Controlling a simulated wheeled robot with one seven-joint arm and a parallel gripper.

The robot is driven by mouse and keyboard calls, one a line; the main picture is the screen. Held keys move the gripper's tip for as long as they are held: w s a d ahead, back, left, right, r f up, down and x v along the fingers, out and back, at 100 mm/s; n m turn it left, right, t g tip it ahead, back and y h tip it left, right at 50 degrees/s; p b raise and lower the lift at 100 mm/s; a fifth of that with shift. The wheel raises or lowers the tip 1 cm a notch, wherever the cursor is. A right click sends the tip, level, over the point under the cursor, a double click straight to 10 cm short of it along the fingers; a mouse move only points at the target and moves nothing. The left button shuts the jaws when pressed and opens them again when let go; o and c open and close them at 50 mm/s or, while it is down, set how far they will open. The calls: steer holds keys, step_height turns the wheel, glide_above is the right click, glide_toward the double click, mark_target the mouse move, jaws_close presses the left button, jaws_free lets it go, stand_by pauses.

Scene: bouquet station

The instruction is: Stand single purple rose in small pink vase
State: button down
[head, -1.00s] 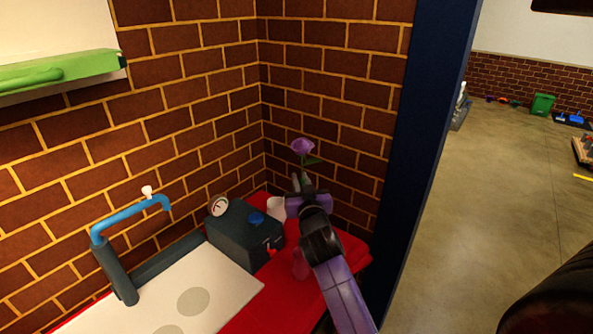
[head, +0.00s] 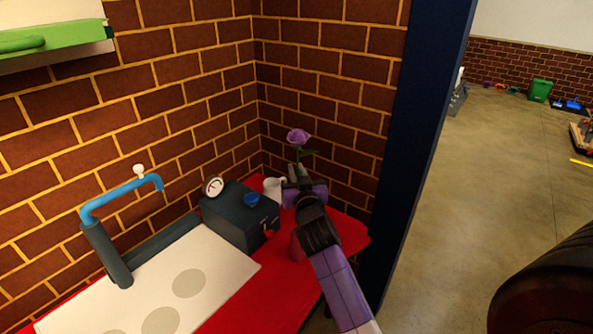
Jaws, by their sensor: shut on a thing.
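The purple rose (head: 298,137) is upright, with its bloom on top and green leaves on the stem below it. My gripper (head: 302,178) is shut on its stem and holds it above the back right of the red table, in front of the brick corner. The lower stem is hidden behind the gripper. A pinkish thing (head: 296,246), which looks like the small pink vase, stands on the table below and behind my arm. My arm covers most of it, and its opening cannot be seen.
A dark box (head: 238,222) with a gauge (head: 213,187) and a blue knob stands left of my arm. A whitish cup (head: 273,187) is just behind it. A dark blue post (head: 427,130) rises at right.

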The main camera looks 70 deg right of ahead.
step_height(320, 180, down, 10)
steer(key=b, duration=1)
steer(key=shift+f, duration=0.25)
steer(key=shift+f+b, duration=0.45)
steer(key=shift+b, duration=0.1)
stand_by(1.3)
steer(key=c, duration=1.3)
jaws_free()
steer(key=b+v, duration=0.1)
steer(key=v, duration=0.6)
steer(key=shift+s+a, duration=0.25)
steer(key=shift+a, duration=0.1)
